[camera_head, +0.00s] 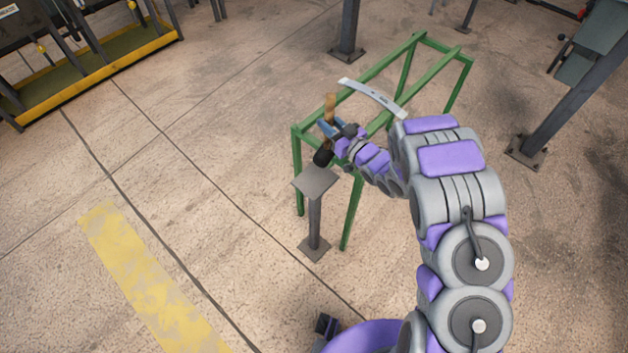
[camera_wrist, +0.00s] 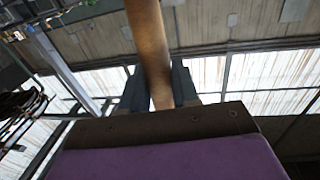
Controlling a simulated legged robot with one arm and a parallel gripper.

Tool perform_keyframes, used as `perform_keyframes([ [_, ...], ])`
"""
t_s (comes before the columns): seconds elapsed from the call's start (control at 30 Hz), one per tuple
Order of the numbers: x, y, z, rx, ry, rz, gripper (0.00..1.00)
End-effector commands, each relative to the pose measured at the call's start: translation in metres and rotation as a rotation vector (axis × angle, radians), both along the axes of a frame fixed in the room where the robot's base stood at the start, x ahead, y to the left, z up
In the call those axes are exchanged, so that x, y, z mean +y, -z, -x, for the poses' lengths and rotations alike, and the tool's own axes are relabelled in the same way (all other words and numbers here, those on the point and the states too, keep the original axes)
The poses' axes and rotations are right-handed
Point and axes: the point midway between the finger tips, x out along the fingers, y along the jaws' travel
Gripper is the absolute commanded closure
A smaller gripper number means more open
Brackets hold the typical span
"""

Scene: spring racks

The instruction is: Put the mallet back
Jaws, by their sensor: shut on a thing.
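The mallet has a light wooden handle (camera_head: 330,106) and a dark head (camera_head: 322,157). In the head view the handle points up and the head is at the lower end, just over the far edge of a grey square plate (camera_head: 316,182) on a post. I cannot tell whether the head touches the plate. My gripper (camera_head: 328,128) is shut on the handle, above the head. In the wrist view the handle (camera_wrist: 150,45) runs up between the two fingers of my gripper (camera_wrist: 158,88); the head is hidden there.
A green metal frame (camera_head: 418,38) stands right behind the plate, with a curved grey leaf spring (camera_head: 372,97) across its top. A grey column (camera_head: 570,85) stands at the right. A yellow-edged platform (camera_head: 95,75) is far left. The left floor is open.

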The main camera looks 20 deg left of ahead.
Motion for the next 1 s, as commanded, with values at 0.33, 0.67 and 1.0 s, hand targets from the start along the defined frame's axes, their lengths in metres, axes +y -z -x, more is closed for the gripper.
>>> perform_keyframes([
  [0.33,0.036,0.020,0.025,-0.016,-0.150,0.004,1.00],
  [0.67,0.036,0.068,0.026,-0.017,-0.154,0.004,1.00],
  [1.0,0.035,0.101,0.026,-0.017,-0.153,0.004,1.00],
])
